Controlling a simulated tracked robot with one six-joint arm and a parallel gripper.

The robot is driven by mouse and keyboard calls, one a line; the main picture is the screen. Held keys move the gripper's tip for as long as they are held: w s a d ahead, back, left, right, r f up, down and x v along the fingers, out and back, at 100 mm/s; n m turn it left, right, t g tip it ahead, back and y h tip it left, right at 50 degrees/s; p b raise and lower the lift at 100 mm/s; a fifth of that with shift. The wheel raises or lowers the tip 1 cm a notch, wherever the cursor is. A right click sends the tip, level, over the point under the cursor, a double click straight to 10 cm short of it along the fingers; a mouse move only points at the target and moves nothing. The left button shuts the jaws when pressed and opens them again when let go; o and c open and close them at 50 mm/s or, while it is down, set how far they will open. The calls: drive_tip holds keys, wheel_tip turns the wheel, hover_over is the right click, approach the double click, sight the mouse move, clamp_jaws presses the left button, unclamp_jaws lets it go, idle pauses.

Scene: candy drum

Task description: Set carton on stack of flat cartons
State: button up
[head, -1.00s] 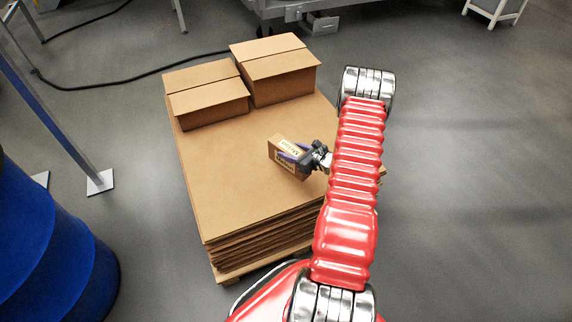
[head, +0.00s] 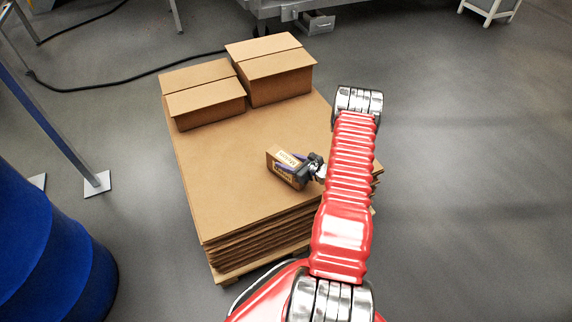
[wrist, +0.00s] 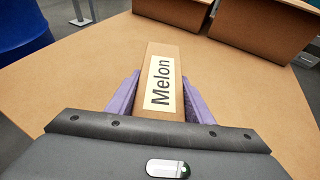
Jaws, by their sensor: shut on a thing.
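A small brown carton (head: 284,168) with a pale label is held over the stack of flat cartons (head: 230,200). In the wrist view the carton (wrist: 158,60) shows a label reading "Melon". My gripper (head: 298,168) is shut on the carton, with a purple finger on each side of it. In the wrist view my gripper (wrist: 162,100) hides the carton's near end. The carton is low over the stack's bare top; I cannot tell whether its underside touches.
Two larger closed boxes (head: 270,70) (head: 205,95) stand on the stack's far end. A blue drum (head: 50,250) stands on the floor at the left. A metal post (head: 60,120) rises near it. The stack's middle and near left are bare.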

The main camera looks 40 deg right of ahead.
drive_tip(key=shift+f, duration=0.55)
drive_tip(key=shift+f, duration=0.1)
drive_tip(key=o, duration=1.3)
drive_tip(key=shift+o, duration=0.2)
drive_tip(key=shift+s+r, duration=0.2)
drive_tip(key=shift+s, duration=0.05)
drive_tip(key=v, duration=1.1)
drive_tip(key=shift+s, duration=0.2)
drive_tip(key=shift+r, duration=0.1)
